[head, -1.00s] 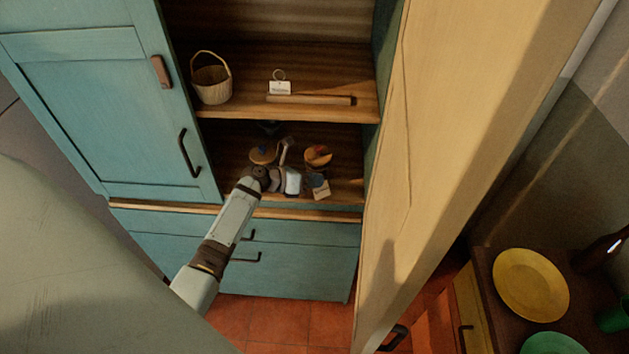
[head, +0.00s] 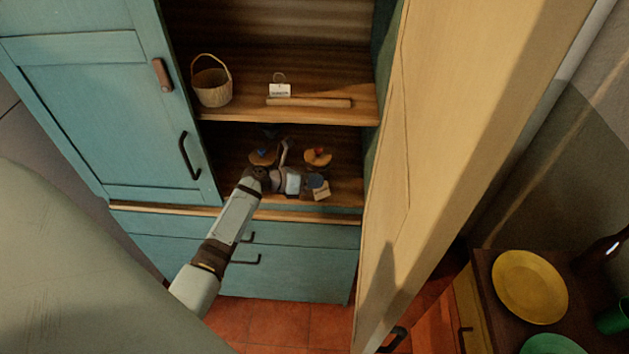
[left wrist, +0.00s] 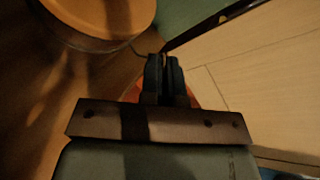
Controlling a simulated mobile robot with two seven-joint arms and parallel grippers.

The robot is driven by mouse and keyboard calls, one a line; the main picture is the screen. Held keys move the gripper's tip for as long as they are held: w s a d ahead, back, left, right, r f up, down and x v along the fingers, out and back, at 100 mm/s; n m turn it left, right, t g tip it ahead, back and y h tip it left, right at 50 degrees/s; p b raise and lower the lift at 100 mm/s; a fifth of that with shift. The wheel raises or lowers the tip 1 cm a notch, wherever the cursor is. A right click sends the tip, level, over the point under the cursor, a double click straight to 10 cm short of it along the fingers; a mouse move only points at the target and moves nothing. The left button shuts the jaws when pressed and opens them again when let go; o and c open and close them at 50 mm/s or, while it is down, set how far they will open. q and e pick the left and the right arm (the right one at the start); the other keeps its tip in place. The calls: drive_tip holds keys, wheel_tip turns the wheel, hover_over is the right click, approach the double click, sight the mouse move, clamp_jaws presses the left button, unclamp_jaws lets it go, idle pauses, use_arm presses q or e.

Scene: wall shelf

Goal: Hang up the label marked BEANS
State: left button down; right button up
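A small white label with a wire loop (head: 280,91) stands on the upper shelf; its lettering is too small to read. A second, tan label (head: 322,192) is at my left gripper, above the front of the lower shelf; its word is also unreadable. My left gripper (head: 318,181) reaches into the lower shelf from the left. In the left wrist view its dark fingers (left wrist: 166,70) are close together, and a thin wire (left wrist: 136,49) runs up to them. The label's card is hidden there. My right gripper is not in view.
A wicker basket (head: 212,87) and a wooden bar (head: 309,103) are on the upper shelf. Two round containers, one with a blue top (head: 262,157) and one with a red top (head: 317,158), stand behind my gripper. An open pale door (head: 450,120) bounds the right.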

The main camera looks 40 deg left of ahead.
use_arm(q)
drive_tip(key=shift+a+f, duration=0.1)
drive_tip(key=shift+f, duration=0.05)
drive_tip(key=shift+w+a, duration=0.25)
drive_tip(key=shift+w, duration=0.2)
drive_tip(key=shift+f, duration=0.1)
drive_tip(key=shift+w+a, duration=0.1)
drive_tip(key=shift+w, duration=0.05)
drive_tip(key=shift+w+a, duration=0.3)
drive_tip(key=shift+w, duration=0.1)
drive_tip(key=shift+w+a, duration=0.15)
drive_tip(key=shift+w, duration=0.1)
idle(0.3)
